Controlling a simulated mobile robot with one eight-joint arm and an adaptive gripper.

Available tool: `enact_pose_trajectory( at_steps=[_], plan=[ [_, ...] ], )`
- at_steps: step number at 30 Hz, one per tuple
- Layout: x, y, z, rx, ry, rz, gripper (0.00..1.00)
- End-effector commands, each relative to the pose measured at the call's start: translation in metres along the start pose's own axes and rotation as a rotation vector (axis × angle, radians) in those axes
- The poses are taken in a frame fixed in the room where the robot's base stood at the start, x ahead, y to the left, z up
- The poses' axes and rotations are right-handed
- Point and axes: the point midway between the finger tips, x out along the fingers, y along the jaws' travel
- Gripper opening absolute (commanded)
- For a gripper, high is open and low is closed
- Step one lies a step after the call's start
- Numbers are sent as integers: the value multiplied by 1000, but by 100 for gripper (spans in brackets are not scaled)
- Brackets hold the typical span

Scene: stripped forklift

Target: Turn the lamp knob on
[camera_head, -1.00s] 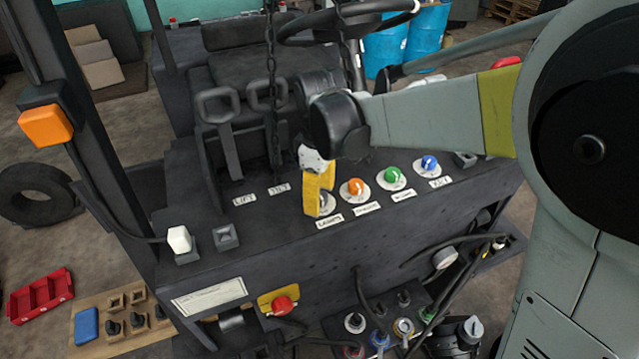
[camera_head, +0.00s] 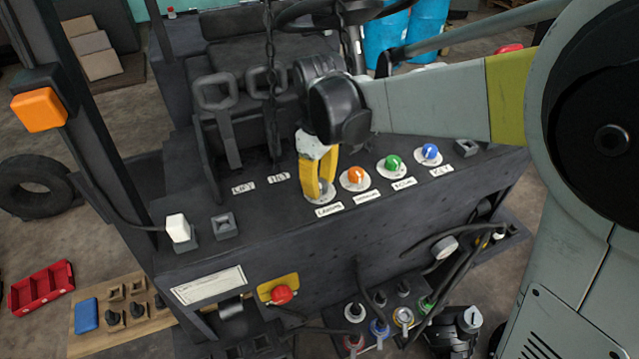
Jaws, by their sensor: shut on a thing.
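The lamp knob (camera_head: 319,192) is the leftmost of the row of knobs on the dark forklift panel, on a pale round plate above a small white label (camera_head: 328,209) that seems to read "lamps". My gripper (camera_head: 320,187), with yellow fingers, points down over this knob and is shut on it. The fingers hide most of the knob, so I cannot tell its turn angle. To its right are an orange knob (camera_head: 355,176), a green knob (camera_head: 392,163) and a blue knob (camera_head: 430,152), each on a pale plate.
Two levers with loop handles (camera_head: 216,92) and a hanging chain (camera_head: 270,85) stand left of my gripper. The steering wheel (camera_head: 335,10) is behind my arm. A red button (camera_head: 281,294) and several hoses are on the front below. An orange light (camera_head: 39,110) is on the left post.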

Motion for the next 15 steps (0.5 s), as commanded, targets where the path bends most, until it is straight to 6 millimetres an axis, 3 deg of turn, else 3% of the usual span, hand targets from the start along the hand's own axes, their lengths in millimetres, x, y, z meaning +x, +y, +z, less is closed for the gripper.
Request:
enact_pose_trajectory(
  at_steps=[15],
  plan=[
    [1,0,0,478,0,0,1]
  ],
)
